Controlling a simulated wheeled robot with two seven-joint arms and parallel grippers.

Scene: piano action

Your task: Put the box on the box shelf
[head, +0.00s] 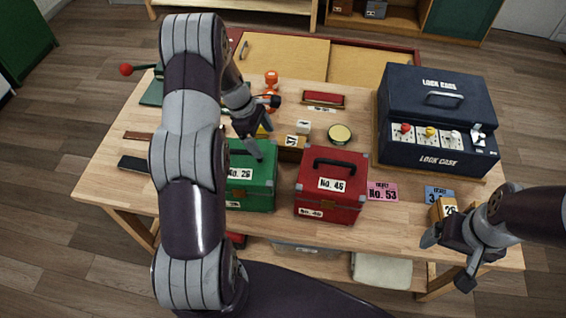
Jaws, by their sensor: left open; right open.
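A green box (252,183) labelled No. 26 and a red box (331,187) with a black handle and a label like No. 45 stand side by side on the wooden table. Which box is meant cannot be told. A wooden shelf unit (400,24) at the back holds small boxes; it may be the box shelf. My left gripper (263,128) is open above the back of the green box, apart from the red box. My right gripper (447,262) is open and empty at the table's front right edge, near a small numbered wooden block (442,208).
A dark blue lock case (436,117) fills the table's right rear. A pink ticket (382,192), blue ticket (439,193), yellow round tin (340,134) and red-topped block (324,99) lie around. My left arm hides part of the table.

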